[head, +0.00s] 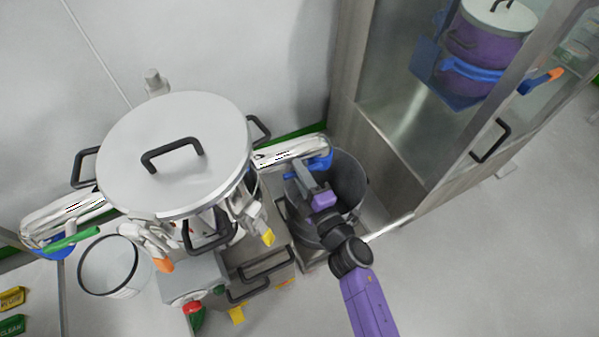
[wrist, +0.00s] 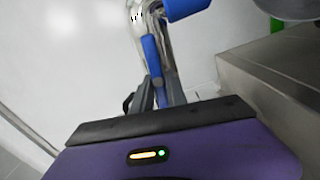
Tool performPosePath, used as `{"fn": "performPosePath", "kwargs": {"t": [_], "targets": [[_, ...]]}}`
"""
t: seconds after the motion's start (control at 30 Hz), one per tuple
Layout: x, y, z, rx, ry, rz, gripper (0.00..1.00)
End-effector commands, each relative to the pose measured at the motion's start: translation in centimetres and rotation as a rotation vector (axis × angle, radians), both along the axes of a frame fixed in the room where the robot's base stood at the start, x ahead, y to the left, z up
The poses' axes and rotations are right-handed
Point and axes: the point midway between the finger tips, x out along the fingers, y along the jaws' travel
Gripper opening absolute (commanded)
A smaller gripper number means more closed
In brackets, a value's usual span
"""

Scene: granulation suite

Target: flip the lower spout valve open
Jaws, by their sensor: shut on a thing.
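A shiny metal spout (head: 285,152) with a blue valve end (head: 321,160) sticks out to the right of the big white lidded vessel (head: 175,150), over a dark grey bucket (head: 350,180). A blue valve lever (wrist: 153,60) hangs beside the spout in the wrist view. My gripper (head: 302,173) is shut on this lever, with its fingers around the lever's lower end. The fingers hide part of the lever. A second metal spout (head: 70,212) with a blue end and a green lever (head: 72,239) is on the vessel's left.
A glass-fronted cabinet (head: 430,110) holding a purple pot (head: 485,38) stands close on the right. Grey steps (head: 255,270) lie in front of the vessel. The floor at lower right is free.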

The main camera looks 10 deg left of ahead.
Motion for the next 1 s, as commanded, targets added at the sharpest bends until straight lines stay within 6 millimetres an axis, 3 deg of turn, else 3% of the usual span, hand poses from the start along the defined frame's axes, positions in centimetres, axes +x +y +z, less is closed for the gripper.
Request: {"fn": "performPosePath", "kwargs": {"t": [0.33,0.9,0.93,1.0], "targets": [[-0.11,0.09,-0.31,-0.12,-0.079,0.002,0.0],[-0.11,0.09,-0.31,-0.142,-0.094,0.002,0.0],[-0.11,0.09,-0.31,-0.142,-0.094,0.002,0.24],[-0.1,0.08,-0.31,-0.142,-0.094,0.001,0.38]]}}
